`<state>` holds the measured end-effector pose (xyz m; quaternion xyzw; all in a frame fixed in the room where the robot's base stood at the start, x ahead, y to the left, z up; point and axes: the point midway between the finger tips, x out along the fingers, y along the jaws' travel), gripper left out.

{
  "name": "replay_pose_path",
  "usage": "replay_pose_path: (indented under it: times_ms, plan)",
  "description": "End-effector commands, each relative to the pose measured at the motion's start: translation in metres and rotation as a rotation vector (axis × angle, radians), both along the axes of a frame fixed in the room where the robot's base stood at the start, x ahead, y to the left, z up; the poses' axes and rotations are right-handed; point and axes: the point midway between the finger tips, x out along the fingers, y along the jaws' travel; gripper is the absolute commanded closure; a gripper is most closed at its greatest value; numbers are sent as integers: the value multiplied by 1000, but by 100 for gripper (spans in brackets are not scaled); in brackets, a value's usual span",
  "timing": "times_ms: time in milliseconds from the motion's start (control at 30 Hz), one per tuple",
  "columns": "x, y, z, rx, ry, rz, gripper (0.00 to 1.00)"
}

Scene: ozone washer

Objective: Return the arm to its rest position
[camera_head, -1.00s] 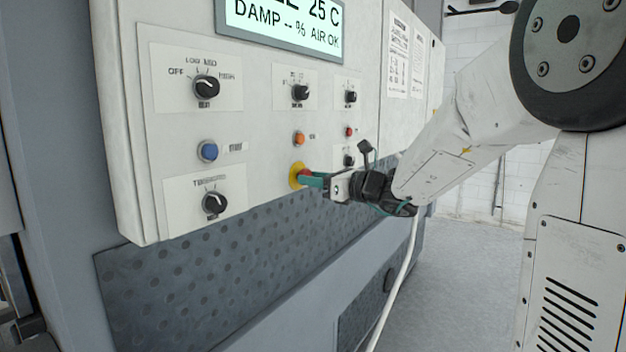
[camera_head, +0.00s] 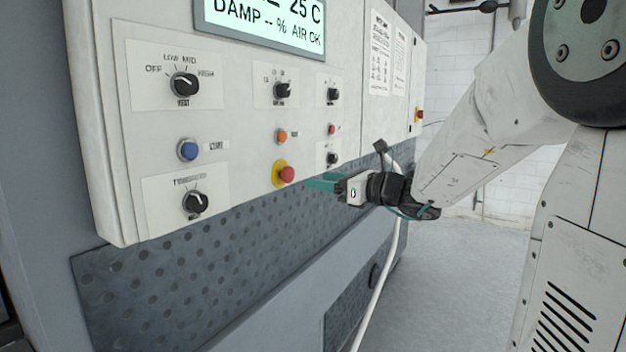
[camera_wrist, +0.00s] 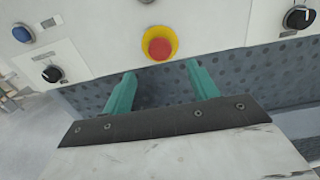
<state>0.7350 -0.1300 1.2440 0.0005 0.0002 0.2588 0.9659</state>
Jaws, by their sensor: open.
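My gripper (camera_head: 322,182) has teal fingers and sits in front of the lower right part of the white control panel (camera_head: 120,215), just right of the red mushroom button with a yellow ring (camera_head: 286,174). In the wrist view the two fingers (camera_wrist: 160,86) stand apart with nothing between them. The red button (camera_wrist: 159,46) shows ahead of the fingertips, apart from them. My arm reaches in from the right of the head view.
The panel carries several black knobs, such as the heat knob (camera_head: 185,84), a blue button (camera_head: 188,150), an orange button (camera_head: 281,136) and a display (camera_head: 262,25). A white hose (camera_head: 378,290) hangs below my gripper. Clear floor (camera_head: 455,270) lies at the lower right.

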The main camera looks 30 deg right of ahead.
Motion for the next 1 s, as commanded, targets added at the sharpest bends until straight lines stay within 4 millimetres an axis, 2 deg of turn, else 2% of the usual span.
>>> replay_pose_path:
  times_ms: [567,667,733,867,1000]
  plan:
    - [-3,-1,0,-3,-2,0,41]
    - [-3,0,-1,-50,-22,6,41]
    - [-9,7,-14,-154,-24,52,41]
    - [-40,35,-52,-433,-16,227,41]
    - [-99,82,-92,-806,-60,546,41]
